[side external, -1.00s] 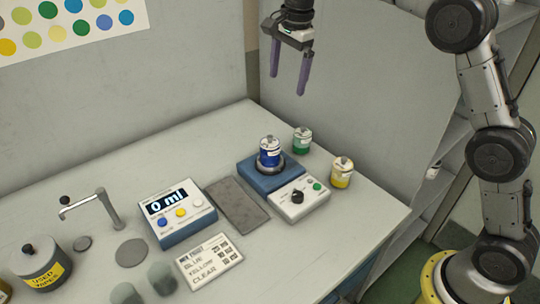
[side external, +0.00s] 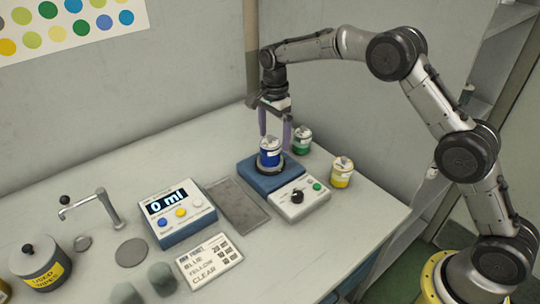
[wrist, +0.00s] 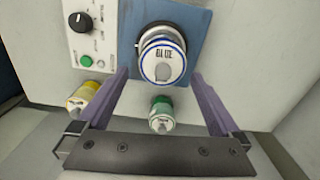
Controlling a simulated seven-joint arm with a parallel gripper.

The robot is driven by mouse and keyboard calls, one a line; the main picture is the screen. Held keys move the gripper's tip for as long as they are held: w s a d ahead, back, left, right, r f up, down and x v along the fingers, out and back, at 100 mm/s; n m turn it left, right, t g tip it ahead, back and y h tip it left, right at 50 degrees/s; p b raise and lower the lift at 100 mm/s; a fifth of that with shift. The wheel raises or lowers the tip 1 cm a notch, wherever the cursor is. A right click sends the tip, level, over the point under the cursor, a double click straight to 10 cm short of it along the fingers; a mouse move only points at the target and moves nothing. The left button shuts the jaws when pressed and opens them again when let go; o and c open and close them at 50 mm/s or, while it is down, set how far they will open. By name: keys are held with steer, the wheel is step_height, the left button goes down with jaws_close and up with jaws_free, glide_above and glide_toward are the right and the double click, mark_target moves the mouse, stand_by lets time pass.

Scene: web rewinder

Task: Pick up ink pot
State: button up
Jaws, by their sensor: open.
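The blue ink pot (side external: 270,154) stands upright on the blue base of a small machine (side external: 256,178). In the wrist view its pale lid marked "BLUE" (wrist: 162,62) faces me. My gripper (side external: 274,143) is open, with its two purple fingers pointing down over the pot. In the wrist view the fingers of my gripper (wrist: 160,75) lie to either side of the pot, with nothing held between them. A green pot (side external: 302,141) stands behind it to the right, and a yellow pot (side external: 342,172) stands farther right.
A control box with a black knob (side external: 298,197) adjoins the blue base. A grey plate (side external: 238,206) and a display box reading "0 ml" (side external: 176,216) lie to the left. A small tap (side external: 92,210) and a "used wipes" can (side external: 42,268) stand farther left.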

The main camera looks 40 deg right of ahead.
mark_target(270, 153)
steer(key=f, duration=0.2)
steer(key=a+f, duration=0.1)
steer(key=f, duration=0.1)
steer(key=shift+a, duration=0.15)
steer(key=shift+f, duration=0.65)
steer(key=shift+w+r, duration=0.1)
jaws_close()
